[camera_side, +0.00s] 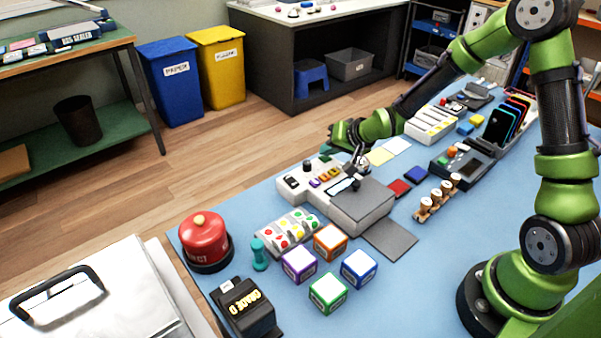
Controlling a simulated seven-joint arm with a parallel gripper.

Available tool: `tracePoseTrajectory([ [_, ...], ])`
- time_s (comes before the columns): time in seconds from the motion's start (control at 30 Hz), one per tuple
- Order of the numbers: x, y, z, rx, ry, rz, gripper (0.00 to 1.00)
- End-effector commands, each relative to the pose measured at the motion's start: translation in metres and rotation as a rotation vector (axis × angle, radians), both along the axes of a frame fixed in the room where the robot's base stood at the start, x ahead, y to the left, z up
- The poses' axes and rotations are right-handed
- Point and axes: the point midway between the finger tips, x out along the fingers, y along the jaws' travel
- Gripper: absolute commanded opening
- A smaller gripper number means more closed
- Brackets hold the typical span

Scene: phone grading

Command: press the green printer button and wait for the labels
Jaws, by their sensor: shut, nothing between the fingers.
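My gripper (359,168) is shut and empty. It points down over the back right part of a white and grey machine (361,203) in the middle of the blue table. The machine has a row of small coloured keys, a dark knob and a small display. A small green part (325,158) shows at its back edge, left of my gripper. I cannot tell whether the fingertips touch the machine. A dark device (468,166) with a screen and small orange and green buttons stands to the right. I cannot tell which of the two is the printer. No fresh label is clearly visible.
Coloured cubes (330,240), a tray of coloured dots (287,233) and a red round container (204,240) stand at the front left. A wooden rack of stamps (438,196) and red and blue pads (399,188) lie to the right. A grey plate (390,240) lies before the machine.

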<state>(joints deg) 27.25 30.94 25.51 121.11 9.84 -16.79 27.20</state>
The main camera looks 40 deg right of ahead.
Motion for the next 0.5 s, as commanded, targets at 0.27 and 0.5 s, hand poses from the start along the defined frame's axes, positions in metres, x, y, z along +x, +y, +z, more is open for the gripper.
tracePoseTrajectory([
  [0.27,-0.001,0.0,0.0,0.001,0.004,0.0,0.0],
  [0.5,-0.001,0.0,0.012,0.0,0.002,0.001,0.0],
])
